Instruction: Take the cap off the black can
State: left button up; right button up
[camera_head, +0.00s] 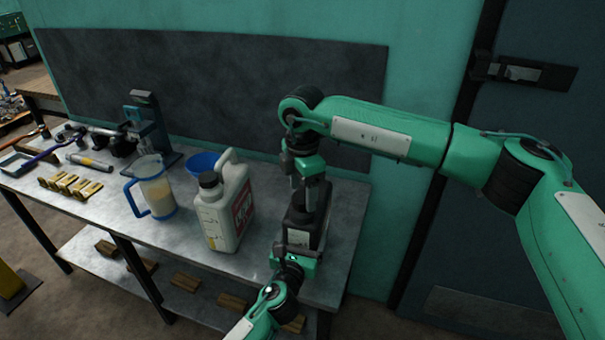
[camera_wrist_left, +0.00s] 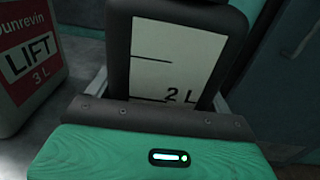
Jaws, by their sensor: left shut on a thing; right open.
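The black can (camera_head: 318,226) stands upright near the right end of the metal workbench. Its pale label marked 2 L fills the middle of the left wrist view (camera_wrist_left: 165,62). My left gripper (camera_head: 298,246) comes in from the front and is shut on the can's lower body. My right gripper (camera_head: 308,190) points down over the can's top, its fingers apart. The cap cannot be made out; it is hidden by or between the right fingers.
A white jug (camera_head: 228,210) with a dark cap stands left of the can. The bench's right edge is close to the can.

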jog(key=shift+f, duration=0.75)
